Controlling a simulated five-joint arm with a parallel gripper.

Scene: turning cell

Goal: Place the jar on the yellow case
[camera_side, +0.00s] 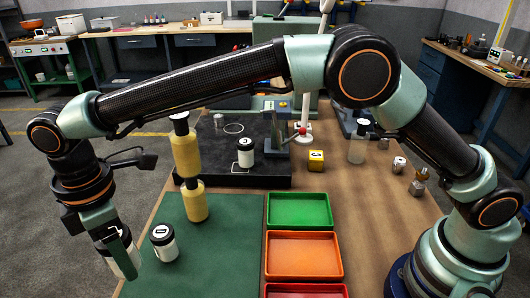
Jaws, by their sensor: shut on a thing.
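My gripper (121,262) hangs low at the left, past the left edge of the green mat. It is shut on a white jar (127,267), mostly hidden by the fingers. A similar white jar with a black lid (162,247) stands upright on the green mat, just right of my gripper. Another white jar with a dark lid (245,158) stands on the dark plate farther back. The small yellow case (316,161), a cube with a dark mark, sits on the brown table right of the dark plate, well to the right of my gripper.
Two yellow cylindrical things (185,155) (194,206) stand near the green mat (228,262). Green (300,196), orange (303,231) and red trays line the table's middle. A bottle (358,150) and metal parts (418,186) stand at right. Brown table around the yellow case is partly clear.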

